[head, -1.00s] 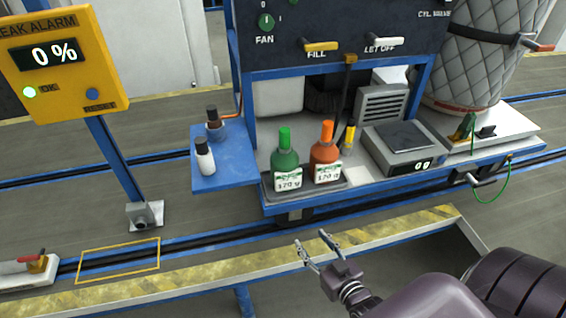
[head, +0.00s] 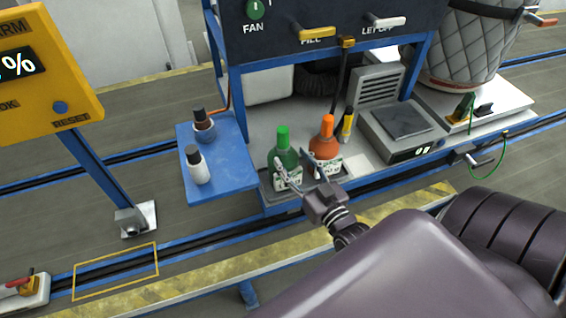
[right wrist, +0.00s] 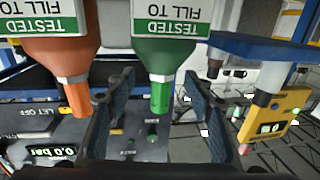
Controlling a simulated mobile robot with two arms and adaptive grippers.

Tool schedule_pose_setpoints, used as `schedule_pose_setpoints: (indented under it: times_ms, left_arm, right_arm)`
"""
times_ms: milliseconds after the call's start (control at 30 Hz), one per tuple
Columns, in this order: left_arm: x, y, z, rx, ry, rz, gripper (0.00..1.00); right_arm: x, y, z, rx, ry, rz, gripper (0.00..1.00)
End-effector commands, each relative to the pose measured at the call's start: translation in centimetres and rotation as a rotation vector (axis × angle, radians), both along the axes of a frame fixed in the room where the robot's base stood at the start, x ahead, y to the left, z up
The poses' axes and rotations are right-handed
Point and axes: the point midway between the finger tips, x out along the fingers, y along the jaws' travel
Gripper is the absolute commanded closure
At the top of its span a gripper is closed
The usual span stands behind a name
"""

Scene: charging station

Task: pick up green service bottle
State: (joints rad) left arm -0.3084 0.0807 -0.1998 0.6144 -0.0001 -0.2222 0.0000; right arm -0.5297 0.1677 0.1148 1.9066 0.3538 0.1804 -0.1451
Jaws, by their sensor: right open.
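The green service bottle (head: 284,143) stands upright in a dark tray (head: 270,205) on the station's lower shelf, beside an orange bottle (head: 327,140) on its right. My right gripper (head: 294,166) is open in front of the green bottle and hides part of its label. In the right wrist view, which is upside down, the green bottle (right wrist: 165,62) has its neck and cap in line with the gap between the open fingers (right wrist: 160,112). The orange bottle (right wrist: 68,70) is outside the left finger there. I cannot tell whether anything touches. My left gripper is not in view.
A scale (head: 405,125) stands right of the bottles. The panel (head: 330,35) overhangs behind. A yellow-striped rail edge (head: 200,275) runs in front.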

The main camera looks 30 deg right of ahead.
Motion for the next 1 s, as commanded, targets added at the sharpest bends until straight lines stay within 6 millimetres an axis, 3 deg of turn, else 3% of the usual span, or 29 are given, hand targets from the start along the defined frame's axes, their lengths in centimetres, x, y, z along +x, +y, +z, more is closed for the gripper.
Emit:
schedule_pose_setpoints:
  times_ms: [133,300,500,667,1000]
  left_arm:
    - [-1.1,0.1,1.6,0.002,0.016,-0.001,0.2]
    - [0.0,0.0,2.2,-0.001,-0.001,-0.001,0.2]
    - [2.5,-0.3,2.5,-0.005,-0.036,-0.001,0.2]
    - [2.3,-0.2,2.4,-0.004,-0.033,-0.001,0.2]
    - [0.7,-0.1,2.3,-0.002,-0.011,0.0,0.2]
  right_arm:
    - [2.0,0.0,1.5,0.001,-0.004,0.001,0.52]
    - [4.2,-0.1,1.4,-0.001,-0.002,0.001,0.52]
    - [4.9,-0.1,1.2,-0.001,-0.001,0.001,0.52]
    - [4.9,-0.1,1.2,-0.001,-0.001,0.001,0.53]
    - [4.8,-0.1,1.2,-0.001,-0.001,0.001,0.91]
